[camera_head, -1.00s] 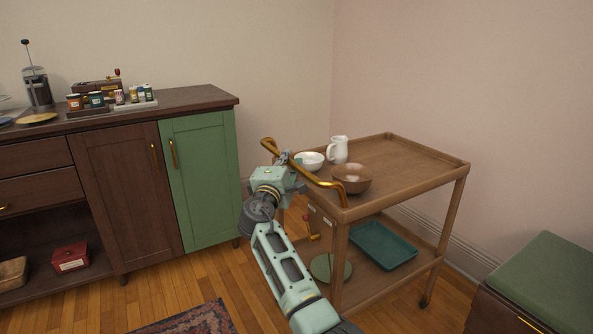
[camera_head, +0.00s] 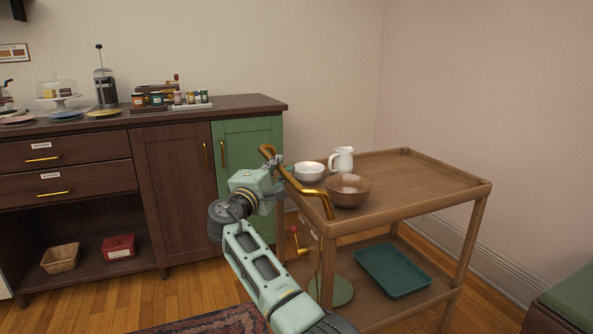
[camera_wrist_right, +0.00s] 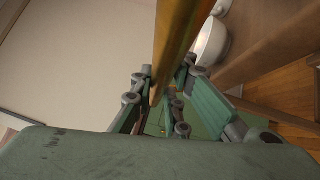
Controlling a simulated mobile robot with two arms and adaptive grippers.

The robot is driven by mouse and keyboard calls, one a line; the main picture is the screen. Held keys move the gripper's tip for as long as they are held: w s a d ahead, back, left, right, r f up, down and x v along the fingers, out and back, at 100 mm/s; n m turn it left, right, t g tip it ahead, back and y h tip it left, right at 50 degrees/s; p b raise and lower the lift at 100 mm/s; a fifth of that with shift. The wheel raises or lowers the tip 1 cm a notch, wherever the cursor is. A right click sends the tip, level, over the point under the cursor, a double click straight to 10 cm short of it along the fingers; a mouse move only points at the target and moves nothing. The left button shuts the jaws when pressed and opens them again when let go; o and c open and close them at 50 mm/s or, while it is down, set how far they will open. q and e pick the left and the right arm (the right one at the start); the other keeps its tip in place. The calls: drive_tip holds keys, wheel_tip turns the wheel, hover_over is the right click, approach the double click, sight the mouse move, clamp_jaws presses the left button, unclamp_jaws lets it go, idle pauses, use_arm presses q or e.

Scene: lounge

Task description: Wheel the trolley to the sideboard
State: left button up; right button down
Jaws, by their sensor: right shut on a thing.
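The wooden trolley (camera_head: 430,192) stands right of centre in the head view. It has two shelves and a brass handle (camera_head: 320,196) on its left end. My right gripper (camera_head: 280,172) is shut on this handle. In the right wrist view the brass bar (camera_wrist_right: 178,40) runs between the fingers (camera_wrist_right: 168,98). The trolley's top bears a white bowl (camera_head: 309,174), a white jug (camera_head: 342,160) and a brown bowl (camera_head: 348,190). The dark wooden sideboard (camera_head: 172,185) stands along the wall at left, with a green door (camera_head: 250,150). My left gripper is not in view.
A teal tray (camera_head: 392,271) and a green round thing (camera_head: 338,291) are on the trolley's lower shelf. A patterned rug (camera_head: 215,322) lies in front of the sideboard. A green-topped bench (camera_head: 572,298) is at the lower right. Some wooden floor (camera_head: 170,298) shows bare.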

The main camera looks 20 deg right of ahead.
drive_tip(key=shift+s+a+b, duration=0.2)
drive_tip(key=shift+a+b, duration=0.25)
drive_tip(key=shift+a, duration=2.25)
drive_tip(key=c, duration=1.7)
unclamp_jaws()
drive_tip(key=shift+v, duration=3.75)
